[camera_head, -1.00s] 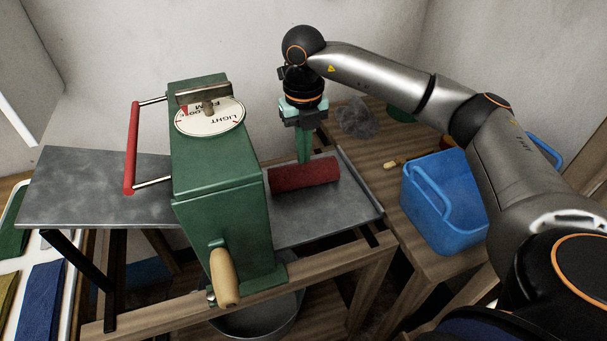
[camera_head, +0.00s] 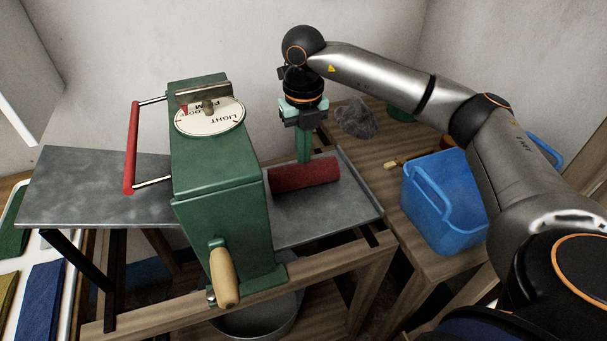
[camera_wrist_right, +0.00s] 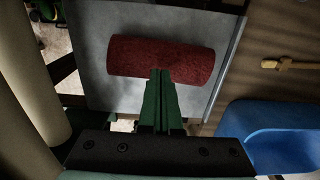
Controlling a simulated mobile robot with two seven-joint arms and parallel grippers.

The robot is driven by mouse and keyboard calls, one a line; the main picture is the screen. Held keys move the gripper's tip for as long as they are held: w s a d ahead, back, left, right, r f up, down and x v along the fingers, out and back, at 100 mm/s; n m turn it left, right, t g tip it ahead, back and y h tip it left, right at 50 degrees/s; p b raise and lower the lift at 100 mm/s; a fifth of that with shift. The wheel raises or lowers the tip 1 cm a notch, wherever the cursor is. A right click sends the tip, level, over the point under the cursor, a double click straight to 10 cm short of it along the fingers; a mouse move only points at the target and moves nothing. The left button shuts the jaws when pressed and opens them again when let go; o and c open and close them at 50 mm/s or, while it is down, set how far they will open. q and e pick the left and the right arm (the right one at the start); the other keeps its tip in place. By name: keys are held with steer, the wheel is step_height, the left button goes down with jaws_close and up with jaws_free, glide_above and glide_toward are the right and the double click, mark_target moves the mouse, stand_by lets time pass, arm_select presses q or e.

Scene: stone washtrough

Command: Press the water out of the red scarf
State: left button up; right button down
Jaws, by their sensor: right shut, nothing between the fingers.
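The red scarf (camera_head: 304,175) is a rolled bundle lying on the grey metal tray to the right of the green wringer (camera_head: 221,190). Its left end is close to the wringer's side. It also shows in the right wrist view (camera_wrist_right: 160,60). My right gripper (camera_head: 304,158) points down at the scarf from behind it, fingers shut with nothing between them. In the right wrist view its fingertips (camera_wrist_right: 160,72) overlap the roll's edge; whether they touch cannot be told. The wringer has a dial, a red bar (camera_head: 131,148) and a wooden crank handle (camera_head: 224,278). My left gripper is out of view.
A blue basket (camera_head: 443,205) stands on the wooden bench at right. A metal basin (camera_head: 255,318) sits below the wringer. A grey board (camera_head: 95,190) extends left; a white tray with coloured cloths is far left.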

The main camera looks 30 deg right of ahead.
steer(key=shift+f+b, duration=0.55)
steer(key=shift+f, duration=0.3)
